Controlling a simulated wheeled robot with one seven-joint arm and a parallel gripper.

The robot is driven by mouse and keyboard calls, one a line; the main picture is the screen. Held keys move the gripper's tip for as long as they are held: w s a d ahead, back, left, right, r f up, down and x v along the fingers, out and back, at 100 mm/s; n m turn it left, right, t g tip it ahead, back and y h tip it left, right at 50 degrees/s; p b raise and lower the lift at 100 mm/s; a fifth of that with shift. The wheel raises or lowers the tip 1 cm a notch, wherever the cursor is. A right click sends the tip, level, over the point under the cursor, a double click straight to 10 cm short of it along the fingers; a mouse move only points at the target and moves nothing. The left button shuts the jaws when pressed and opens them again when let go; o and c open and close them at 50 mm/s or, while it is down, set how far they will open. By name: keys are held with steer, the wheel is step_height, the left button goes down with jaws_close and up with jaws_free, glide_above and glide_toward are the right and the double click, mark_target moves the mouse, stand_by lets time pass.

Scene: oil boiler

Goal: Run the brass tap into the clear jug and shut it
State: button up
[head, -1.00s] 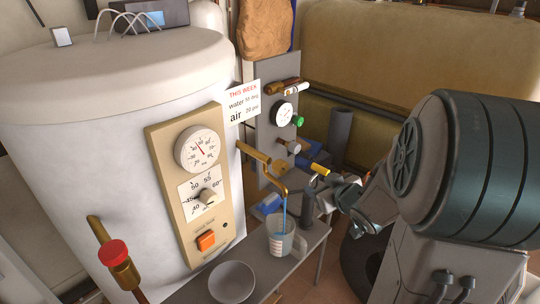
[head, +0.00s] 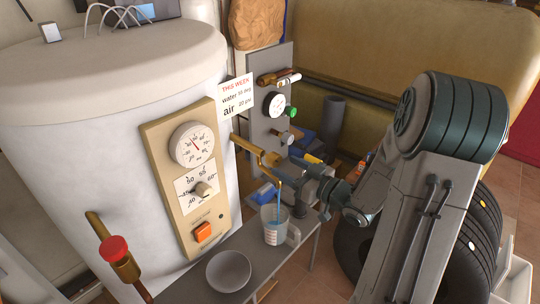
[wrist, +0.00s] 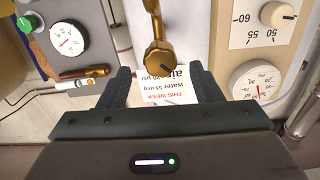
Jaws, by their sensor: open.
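The brass tap (head: 262,153) sticks out from the white boiler, and a blue stream runs from its spout into the clear jug (head: 272,232). The jug stands upright on the grey bench under the spout; its liquid level is hard to make out. My gripper (head: 292,172) is at the tap's right side, just above the jug. In the wrist view my open gripper (wrist: 160,72) has the tap's round brass end (wrist: 159,58) between the line of its two fingers. I cannot tell whether either finger touches it.
A grey bowl (head: 228,271) sits on the bench (head: 190,291) left of the jug. A red-knobbed brass pipe (head: 115,248) stands at the front left. The boiler's control panel (head: 185,175) is left of the tap. A grey gauge board (head: 268,125) stands behind it.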

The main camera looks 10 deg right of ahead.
mark_target(278, 162)
steer(key=p+x, duration=0.1)
steer(key=x, duration=0.6)
steer(key=shift+a, duration=0.1)
steer(key=c, duration=1)
